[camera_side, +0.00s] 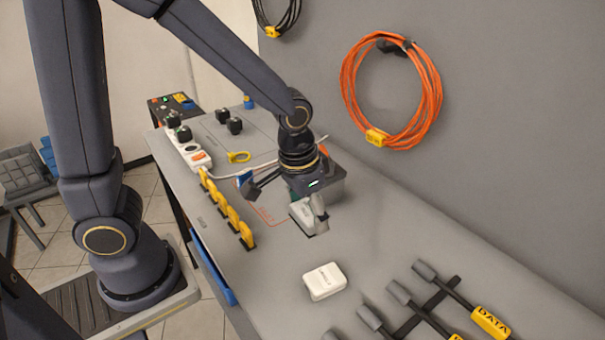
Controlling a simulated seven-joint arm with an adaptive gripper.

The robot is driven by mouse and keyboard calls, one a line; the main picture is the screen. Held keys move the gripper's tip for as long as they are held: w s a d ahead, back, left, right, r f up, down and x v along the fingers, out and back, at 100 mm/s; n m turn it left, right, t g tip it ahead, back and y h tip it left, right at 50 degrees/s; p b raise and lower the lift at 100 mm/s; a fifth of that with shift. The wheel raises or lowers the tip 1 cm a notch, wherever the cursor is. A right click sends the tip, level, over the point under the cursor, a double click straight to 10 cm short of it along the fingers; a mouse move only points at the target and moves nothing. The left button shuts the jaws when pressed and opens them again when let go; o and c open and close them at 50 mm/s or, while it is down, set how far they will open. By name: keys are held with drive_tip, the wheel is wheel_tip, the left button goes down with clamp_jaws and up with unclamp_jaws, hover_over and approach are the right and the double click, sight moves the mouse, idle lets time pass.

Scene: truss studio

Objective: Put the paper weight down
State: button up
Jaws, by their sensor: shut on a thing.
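My gripper (287,205) hangs low over the middle of the bench, below the wrist. It is shut on a pale block, which I take to be the paper weight (303,217); a grey finger covers its right side. The block is just above or touching the bench top; I cannot tell which. An orange outlined area (265,216) is marked on the bench just left of the block.
A row of yellow clips (228,212) runs along the bench's left edge. A white adapter (324,281) lies in front, near black cables with yellow tags (490,321). A white power strip (187,148) is farther back.

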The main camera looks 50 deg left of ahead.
sight(308, 210)
wheel_tip(308, 210, up, 5)
drive_tip(key=shift+f, duration=0.1)
drive_tip(key=w+a+n, duration=0.5)
drive_tip(key=w+a, duration=0.2)
drive_tip(key=a, duration=0.6)
drive_tip(key=a+n+y, duration=0.1)
drive_tip(key=a+n, duration=0.4)
drive_tip(key=a, duration=1.4)
drive_tip(key=shift+g, duration=0.3)
drive_tip(key=w+a+f, duration=0.2)
drive_tip(key=w+f, duration=0.2)
drive_tip(key=f, duration=0.1)
drive_tip(key=w+a+f, duration=0.2)
drive_tip(key=w+f, duration=0.2)
drive_tip(key=f, duration=0.1)
drive_tip(key=w+a+f, duration=0.1)
drive_tip(key=w+f, duration=0.3)
drive_tip(key=f, duration=0.1)
drive_tip(key=shift+w+a+f, duration=0.15)
drive_tip(key=shift+w+a, duration=0.15)
drive_tip(key=shift+a, duration=0.1)
drive_tip(key=shift+w+f, duration=0.1)
drive_tip(key=shift+f, duration=1.45)
drive_tip(key=shift+f, duration=0.1)
